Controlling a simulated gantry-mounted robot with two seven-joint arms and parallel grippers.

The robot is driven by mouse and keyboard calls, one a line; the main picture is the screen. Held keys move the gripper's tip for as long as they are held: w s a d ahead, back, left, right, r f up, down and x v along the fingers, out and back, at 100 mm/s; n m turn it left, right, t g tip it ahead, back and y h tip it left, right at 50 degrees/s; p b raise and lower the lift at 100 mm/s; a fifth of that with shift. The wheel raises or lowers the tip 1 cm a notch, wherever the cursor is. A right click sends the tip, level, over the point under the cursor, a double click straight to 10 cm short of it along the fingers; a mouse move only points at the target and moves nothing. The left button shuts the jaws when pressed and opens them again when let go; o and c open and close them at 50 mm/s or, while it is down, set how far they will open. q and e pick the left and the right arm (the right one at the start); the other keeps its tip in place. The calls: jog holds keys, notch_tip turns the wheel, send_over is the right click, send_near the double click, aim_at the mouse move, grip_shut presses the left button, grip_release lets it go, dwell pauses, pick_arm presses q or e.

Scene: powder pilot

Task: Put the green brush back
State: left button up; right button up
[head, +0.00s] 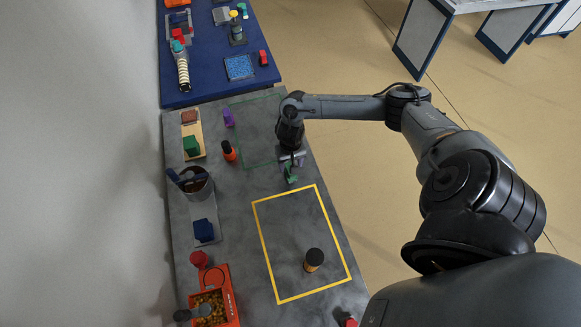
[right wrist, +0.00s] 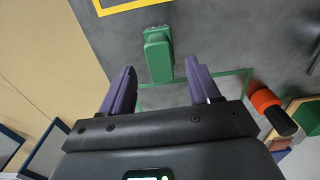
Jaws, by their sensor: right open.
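A green block-shaped object (head: 291,174), which may be the green brush, lies on the grey bench between the green outline and the yellow outline. It also shows in the right wrist view (right wrist: 158,55), ahead of the fingertips and roughly between them. My right gripper (head: 292,159) is open and empty just above and behind it, with purple fingers that show apart in the right wrist view (right wrist: 161,82). Another green block (head: 191,147) sits on a wooden board (head: 201,131) at the left, with a brown block (head: 189,117). My left gripper is not in view.
A green outline (head: 235,110) and a yellow outline (head: 262,238) mark the bench. A black-and-orange cylinder (head: 313,260) stands inside the yellow one. An orange-and-black bottle (head: 229,151), a purple object (head: 228,117), a metal pot (head: 197,187) and an orange tray (head: 232,310) stand leftward.

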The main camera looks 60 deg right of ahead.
notch_tip(320, 180, up, 4)
jog(key=shift+a+r+p, duration=0.1)
jog(key=shift+r+p, duration=0.15)
jog(key=shift+p, duration=0.05)
jog(key=w+a+r+n+t+y, duration=0.15)
jog(key=a+n+t, duration=0.6)
jog(key=a, duration=1.85)
jog(key=s+d+r+n+g, duration=0.1)
jog(key=s+r+g, duration=0.1)
jog(key=s, duration=0.4)
jog(key=s+d+r+n+g+h, duration=0.1)
jog(key=s+d+r+n+g, duration=0.1)
jog(key=s+r, duration=0.3)
jog(key=shift+s+r, duration=0.3)
jog(key=shift+s, duration=0.45)
jog(key=shift+n, duration=0.25)
